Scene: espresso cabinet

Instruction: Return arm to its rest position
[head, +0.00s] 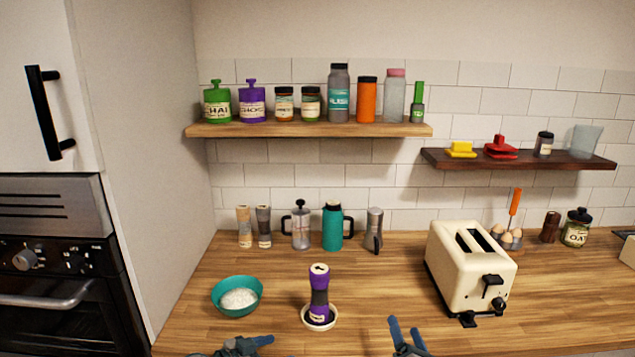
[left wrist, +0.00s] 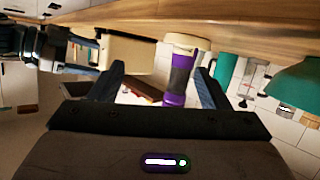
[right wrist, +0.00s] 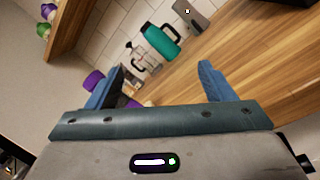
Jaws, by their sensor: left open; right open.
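My right gripper (head: 408,338) is at the bottom of the head view, right of centre. In the right wrist view its blue fingers (right wrist: 158,78) stand apart with nothing held. My left gripper (head: 238,347) is low at the bottom edge, partly cut off. In the left wrist view its fingers (left wrist: 160,85) are spread and empty. A purple and black grinder (head: 319,290) stands upright on a small white dish (head: 306,320), apart from both grippers. In the left wrist view the purple grinder (left wrist: 178,80) shows beyond the gap between the fingers.
A teal bowl (head: 224,304) of white contents stands left of the grinder. A cream toaster (head: 457,268) is at right. Several jugs and pots, including a teal one (head: 332,228), line the wall. The front counter between grinder and toaster is clear.

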